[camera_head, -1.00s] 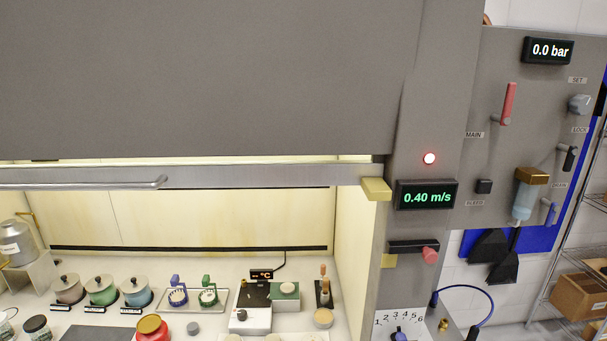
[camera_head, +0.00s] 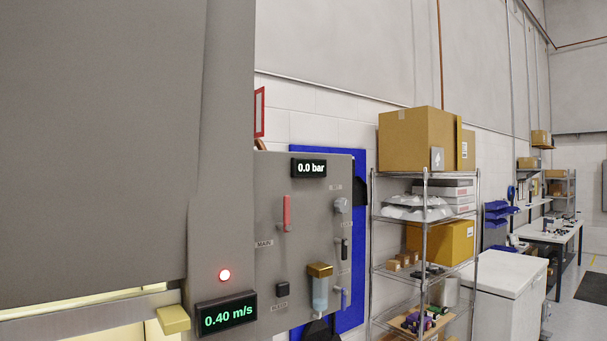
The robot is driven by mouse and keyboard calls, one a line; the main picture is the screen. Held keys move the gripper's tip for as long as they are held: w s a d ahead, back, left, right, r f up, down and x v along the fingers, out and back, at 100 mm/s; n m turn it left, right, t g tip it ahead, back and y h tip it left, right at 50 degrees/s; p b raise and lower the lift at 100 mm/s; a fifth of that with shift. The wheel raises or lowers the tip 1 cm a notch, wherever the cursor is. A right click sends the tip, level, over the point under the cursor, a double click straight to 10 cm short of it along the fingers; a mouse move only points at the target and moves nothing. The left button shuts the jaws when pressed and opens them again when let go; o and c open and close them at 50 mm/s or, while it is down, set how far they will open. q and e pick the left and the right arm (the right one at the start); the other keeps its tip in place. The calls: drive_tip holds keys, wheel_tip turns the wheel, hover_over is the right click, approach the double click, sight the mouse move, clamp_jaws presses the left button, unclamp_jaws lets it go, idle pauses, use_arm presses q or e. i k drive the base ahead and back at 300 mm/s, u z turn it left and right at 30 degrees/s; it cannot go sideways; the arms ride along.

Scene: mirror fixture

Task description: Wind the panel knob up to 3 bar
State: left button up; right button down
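The grey control panel (camera_head: 270,200) stands left of centre, beside the fume hood. Its pressure display (camera_head: 308,168) reads 0.0 bar. The grey knob (camera_head: 342,205) sits at the panel's upper right, near a small label too blurred to read here. A red lever (camera_head: 287,213) stands upright above the MAIN label. A small dark lever (camera_head: 345,246) is below the knob, and a blue lever (camera_head: 343,297) is lower still. A gold-topped filter bowl (camera_head: 320,287) and a dark square button (camera_head: 282,290) are at the bottom. Neither of my grippers is in view.
A wire shelf (camera_head: 424,240) with boxes stands right of the panel. A white cabinet (camera_head: 507,290) is beyond it. Open floor (camera_head: 590,290) lies far right.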

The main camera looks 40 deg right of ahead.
sight(341, 206)
drive_tip(key=z, duration=1.25)
